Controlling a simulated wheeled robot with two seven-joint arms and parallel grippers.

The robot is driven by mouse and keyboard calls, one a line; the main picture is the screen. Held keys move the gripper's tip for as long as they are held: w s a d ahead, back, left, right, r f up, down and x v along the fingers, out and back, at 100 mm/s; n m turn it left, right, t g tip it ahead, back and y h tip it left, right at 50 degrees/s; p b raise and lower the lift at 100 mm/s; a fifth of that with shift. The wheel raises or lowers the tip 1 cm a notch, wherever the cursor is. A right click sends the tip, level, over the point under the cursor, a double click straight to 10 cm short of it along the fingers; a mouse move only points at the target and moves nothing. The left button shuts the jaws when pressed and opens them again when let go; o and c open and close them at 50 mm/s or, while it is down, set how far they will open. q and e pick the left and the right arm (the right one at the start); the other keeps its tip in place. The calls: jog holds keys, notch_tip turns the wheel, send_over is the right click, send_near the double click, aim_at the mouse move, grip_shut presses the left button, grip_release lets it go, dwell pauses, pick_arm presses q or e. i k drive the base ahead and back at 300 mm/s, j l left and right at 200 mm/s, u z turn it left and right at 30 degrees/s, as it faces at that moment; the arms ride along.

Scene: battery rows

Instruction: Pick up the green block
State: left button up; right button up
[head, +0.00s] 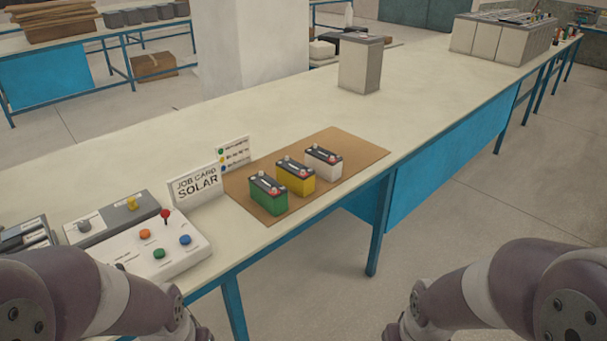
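The green block (268,200) is a small battery-shaped block with a dark top. It stands upright at the left end of a row on a brown mat (355,154) on the long table. A yellow block (296,182) stands to its right, and a white block (323,167) stands beyond that. All three are slightly apart. Only links of my two arms show, at the lower left and lower right corners. Neither gripper is in view, and nothing visible touches the green block.
A "JOB CARD SOLAR" sign (197,186) and a smaller card (233,153) stand left of the mat. A control panel (150,250) with coloured buttons lies at the near left. A grey box (360,64) stands farther back.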

aim_at(271, 195)
jog(key=i+l+u, duration=0.1)
jog(key=i+l, duration=0.15)
jog(key=i, duration=0.3)
jog(key=i+l, duration=0.3)
jog(key=i, duration=0.25)
jog(key=i+l+u, duration=0.15)
jog(key=i, duration=0.4)
jog(key=i+l+u, duration=0.1)
jog(key=i+l, duration=0.35)
jog(key=i, duration=0.1)
